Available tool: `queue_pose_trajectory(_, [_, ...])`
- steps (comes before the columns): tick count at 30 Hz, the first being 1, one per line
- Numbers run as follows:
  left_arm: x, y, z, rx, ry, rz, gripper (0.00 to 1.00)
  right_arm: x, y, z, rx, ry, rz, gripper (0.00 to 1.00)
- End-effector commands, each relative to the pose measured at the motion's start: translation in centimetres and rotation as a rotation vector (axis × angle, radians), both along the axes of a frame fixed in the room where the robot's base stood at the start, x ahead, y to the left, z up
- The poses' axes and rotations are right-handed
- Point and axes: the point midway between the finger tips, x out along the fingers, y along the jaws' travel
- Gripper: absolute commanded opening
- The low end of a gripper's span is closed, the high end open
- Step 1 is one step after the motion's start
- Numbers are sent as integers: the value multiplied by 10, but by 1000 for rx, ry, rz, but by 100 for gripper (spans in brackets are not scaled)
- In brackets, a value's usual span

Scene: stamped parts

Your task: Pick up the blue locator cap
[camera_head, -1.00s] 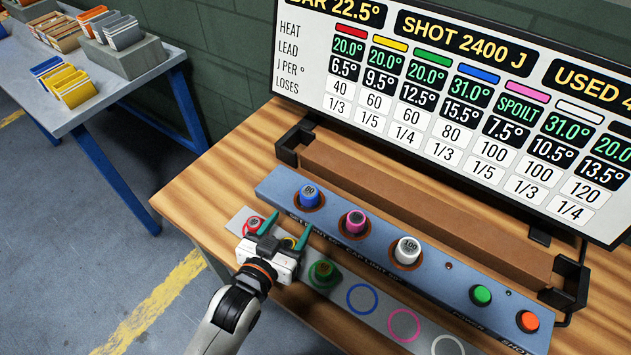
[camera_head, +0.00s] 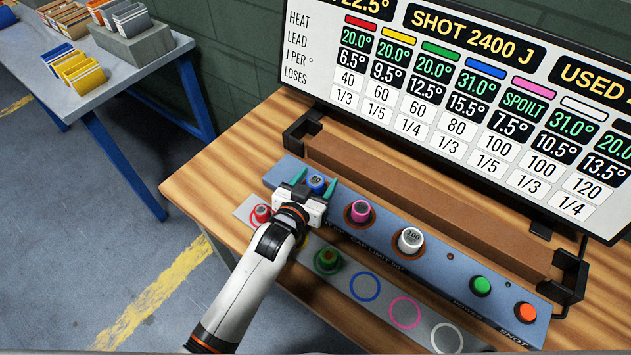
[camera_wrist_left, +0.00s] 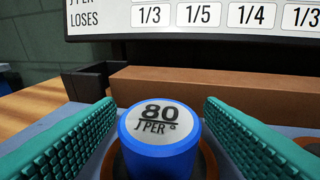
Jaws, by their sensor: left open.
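The blue locator cap (camera_head: 317,183) stands upright in the leftmost seat of the blue-grey panel (camera_head: 385,227). In the left wrist view the cap (camera_wrist_left: 160,136) shows a white top marked 80 J PER °. My left gripper (camera_head: 317,186) is open, with one teal finger on each side of the cap. In the left wrist view the gripper (camera_wrist_left: 160,135) shows a gap between each finger and the cap. My right gripper is not in view.
A pink cap (camera_head: 359,212) and a white cap (camera_head: 410,240) stand farther right on the panel, then green (camera_head: 481,286) and orange (camera_head: 525,312) buttons. A red cap (camera_head: 262,213) and a green cap (camera_head: 327,260) sit on the front strip (camera_head: 384,315). A brown block (camera_head: 430,207) lies behind.

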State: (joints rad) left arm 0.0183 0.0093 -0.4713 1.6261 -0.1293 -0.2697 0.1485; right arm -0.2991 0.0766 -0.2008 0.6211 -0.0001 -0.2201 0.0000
Motion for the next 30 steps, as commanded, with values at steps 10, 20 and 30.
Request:
queue_pose_trajectory(10, [0, 0, 0, 0, 0, 0, 25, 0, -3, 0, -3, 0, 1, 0])
queue_pose_trajectory(20, [0, 0, 3, 0, -1, 0, 14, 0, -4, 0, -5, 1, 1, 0])
queue_pose_trajectory(30, [0, 0, 62, -3, -5, 0, 13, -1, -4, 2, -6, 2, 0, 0])
